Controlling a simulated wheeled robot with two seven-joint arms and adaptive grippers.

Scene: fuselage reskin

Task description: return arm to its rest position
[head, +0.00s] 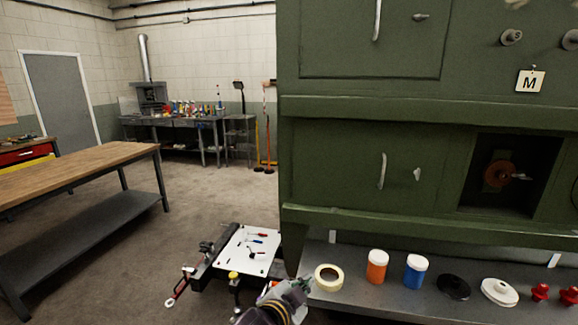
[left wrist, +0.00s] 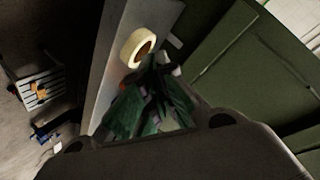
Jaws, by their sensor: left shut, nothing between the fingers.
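My left gripper (head: 297,286) shows at the bottom middle of the head view, low beside the left end of the grey shelf. Its fingers are shut with nothing between them. In the left wrist view the dark green fingers (left wrist: 155,75) point toward a roll of cream tape (left wrist: 139,46). The tape roll also shows in the head view (head: 329,277), lying on the shelf just right of the gripper. I cannot tell whether the fingertips touch it. My right gripper is in neither view.
A green fuselage panel (head: 345,220) rises over the grey shelf (head: 340,302). On the shelf stand an orange jar (head: 377,270) and a blue jar (head: 415,275). A white tool board (head: 245,255) is left of the gripper. A wooden workbench (head: 75,172) stands farther left, with open floor between.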

